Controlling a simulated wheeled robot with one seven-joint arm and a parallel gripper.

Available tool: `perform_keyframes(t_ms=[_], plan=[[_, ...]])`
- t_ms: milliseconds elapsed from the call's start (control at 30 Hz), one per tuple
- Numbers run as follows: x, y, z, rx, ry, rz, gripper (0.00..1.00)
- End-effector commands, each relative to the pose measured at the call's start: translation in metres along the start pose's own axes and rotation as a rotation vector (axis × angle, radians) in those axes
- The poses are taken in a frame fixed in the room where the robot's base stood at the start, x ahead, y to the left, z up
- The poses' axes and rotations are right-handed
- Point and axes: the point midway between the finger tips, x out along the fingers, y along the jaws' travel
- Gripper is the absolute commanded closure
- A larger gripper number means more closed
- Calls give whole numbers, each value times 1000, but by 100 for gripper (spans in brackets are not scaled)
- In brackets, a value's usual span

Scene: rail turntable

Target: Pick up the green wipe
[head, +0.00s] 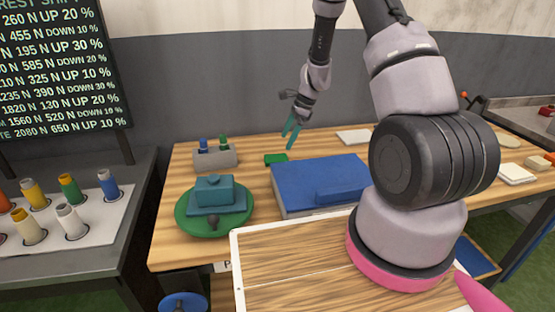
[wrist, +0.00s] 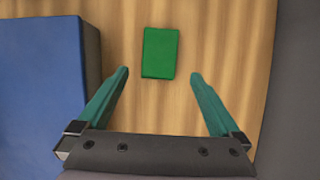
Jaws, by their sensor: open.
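The green wipe (head: 276,158) is a small flat green rectangle lying on the wooden table, behind the green turntable and beside the blue box. In the wrist view the wipe (wrist: 160,53) lies flat just beyond the fingertips, near the middle between them. My gripper (head: 292,133) has teal fingers pointing down above the table, close to the wipe in the head view. In the wrist view my gripper (wrist: 160,73) is open and empty, its fingers spread wider than the wipe. Nothing hides the wipe in the wrist view.
A large blue box (head: 300,178) stands beside the wipe; it also fills the left of the wrist view (wrist: 40,70). A grey holder (head: 214,160) with blue and green markers stands left of the wipe. A green round turntable (head: 185,222) carries a teal block. Bare wood surrounds the wipe.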

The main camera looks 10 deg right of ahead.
Motion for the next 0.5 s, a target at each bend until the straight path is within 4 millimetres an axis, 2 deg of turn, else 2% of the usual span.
perform_keyframes(t_ms=[100, 367, 500], plan=[[16, 0, 0, 0, 0, 1, 0], [33, 1, 1, -2, 0, 1, 0], [54, 2, 2, -2, 0, 2, 0]])
